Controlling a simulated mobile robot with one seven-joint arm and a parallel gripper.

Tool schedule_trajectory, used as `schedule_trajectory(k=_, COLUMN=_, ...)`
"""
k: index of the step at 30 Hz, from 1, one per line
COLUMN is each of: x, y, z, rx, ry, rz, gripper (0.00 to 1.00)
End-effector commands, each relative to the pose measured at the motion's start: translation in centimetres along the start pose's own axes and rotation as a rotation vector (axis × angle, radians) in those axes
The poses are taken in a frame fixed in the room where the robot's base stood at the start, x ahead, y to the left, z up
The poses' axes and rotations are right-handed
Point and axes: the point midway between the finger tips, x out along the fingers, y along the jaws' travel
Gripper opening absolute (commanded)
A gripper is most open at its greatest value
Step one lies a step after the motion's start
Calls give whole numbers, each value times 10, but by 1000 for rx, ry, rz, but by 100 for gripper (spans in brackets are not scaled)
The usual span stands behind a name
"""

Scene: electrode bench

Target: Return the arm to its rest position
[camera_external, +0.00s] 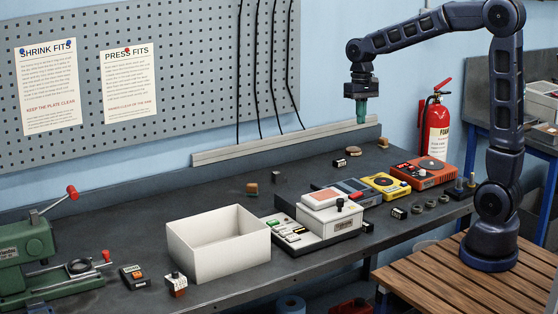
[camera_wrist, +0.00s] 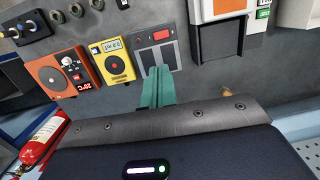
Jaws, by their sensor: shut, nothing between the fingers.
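My gripper (camera_external: 362,110) has green fingers and points down from the dark blue arm, high above the back right part of the bench. It is shut and empty. In the wrist view its green fingers (camera_wrist: 157,86) show pressed together, with bench devices below and beyond them. The arm is bent at the elbow, and its base stands on a slatted wooden top at the right, apart from the bench.
An open white box (camera_external: 218,262) stands mid-bench. Right of it are a white press-like device (camera_external: 318,224), a yellow meter (camera_external: 386,186) and an orange hotplate (camera_external: 425,174). A green machine (camera_external: 28,262) is at left. A fire extinguisher (camera_external: 435,130) hangs behind. The bench's back middle is mostly clear.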

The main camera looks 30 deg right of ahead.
Motion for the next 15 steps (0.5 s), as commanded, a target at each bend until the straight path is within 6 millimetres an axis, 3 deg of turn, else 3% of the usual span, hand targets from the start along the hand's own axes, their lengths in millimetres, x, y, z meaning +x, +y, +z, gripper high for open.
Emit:
schedule_trajectory(k=6, x=-22, y=46, z=43, rx=-1, ry=104, rz=-7, gripper=0)
schedule_trajectory(k=15, x=-34, y=98, z=103, rx=-5, ry=241, rz=-1, gripper=0)
